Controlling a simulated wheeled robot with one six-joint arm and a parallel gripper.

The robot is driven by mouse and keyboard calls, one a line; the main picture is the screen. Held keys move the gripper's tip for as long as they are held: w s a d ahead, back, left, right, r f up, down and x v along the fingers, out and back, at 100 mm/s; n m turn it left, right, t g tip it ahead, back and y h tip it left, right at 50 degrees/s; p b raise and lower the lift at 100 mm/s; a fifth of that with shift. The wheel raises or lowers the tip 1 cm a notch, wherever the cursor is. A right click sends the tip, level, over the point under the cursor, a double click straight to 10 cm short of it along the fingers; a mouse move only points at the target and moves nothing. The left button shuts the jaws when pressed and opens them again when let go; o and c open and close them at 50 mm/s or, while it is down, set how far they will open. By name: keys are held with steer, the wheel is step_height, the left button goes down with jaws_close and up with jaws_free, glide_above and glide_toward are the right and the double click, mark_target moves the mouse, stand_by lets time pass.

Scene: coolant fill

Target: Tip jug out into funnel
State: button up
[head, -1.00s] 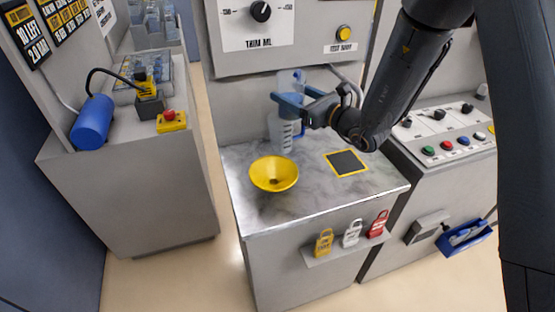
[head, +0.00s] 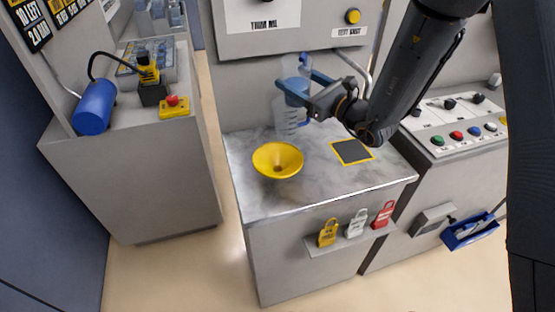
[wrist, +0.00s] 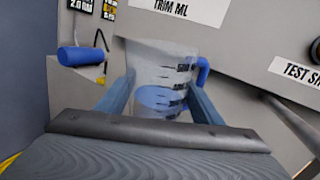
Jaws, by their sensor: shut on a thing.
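The jug (head: 286,117) is clear, with dark level marks, and looks roughly upright near the back of the counter. The wrist view shows the jug (wrist: 160,62) close up, with blue liquid (wrist: 158,98) low in it and a blue handle (wrist: 203,72) at its right. My gripper (head: 297,90) is shut on the jug, with one blue finger on each side. The yellow funnel (head: 277,160) is on the counter, in front of the jug and slightly left, apart from it. I cannot tell whether the jug's base touches the counter.
The grey marbled counter (head: 318,186) has a black pad with a yellow border (head: 352,151) at right. A dispenser panel (head: 300,22) hangs above the jug. Padlocks (head: 357,227) hang on the front ledge. A button console (head: 463,122) stands right, a blue cylinder (head: 96,107) left.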

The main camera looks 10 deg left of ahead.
mark_target(293, 85)
steer(key=shift+s+f+n+y+b, duration=0.2)
steer(key=shift+s+n+y+b, duration=0.3)
steer(key=shift+n+b, duration=0.75)
steer(key=shift+s+a, duration=0.1)
steer(key=shift+s+r+n+y+b, duration=0.3)
steer(key=shift+s+r+n+b, duration=0.15)
steer(key=shift+n+b, duration=0.25)
steer(key=shift+s+a+f+n+y+b, duration=0.1)
steer(key=shift+s+n+y+b, duration=0.45)
steer(key=shift+n+b, duration=0.5)
steer(key=shift+s+f+n+g+y+b, duration=0.2)
steer(key=shift+n+g+y+b, duration=0.35)
steer(key=shift+n+b, duration=0.9)
steer(key=shift+s+f+n+g+y+b, duration=0.15)
steer(key=shift+n+g+y+b, duration=0.35)
steer(key=shift+n+b, duration=0.9)
steer(key=shift+s+f+n+g+y+b, duration=0.1)
steer(key=shift+f+n+g+y+b, duration=0.3)
steer(key=shift+n+b, duration=1.05)
steer(key=shift+s+n+g+y+b, duration=0.1)
steer(key=shift+n+g+y+b, duration=0.4)
steer(key=shift+n+b, duration=0.1)
steer(key=shift+s+a+f+n+g+b, duration=0.15)
steer(key=shift+s+f+n+g+b, duration=0.75)
steer(key=shift+n+b, duration=0.65)
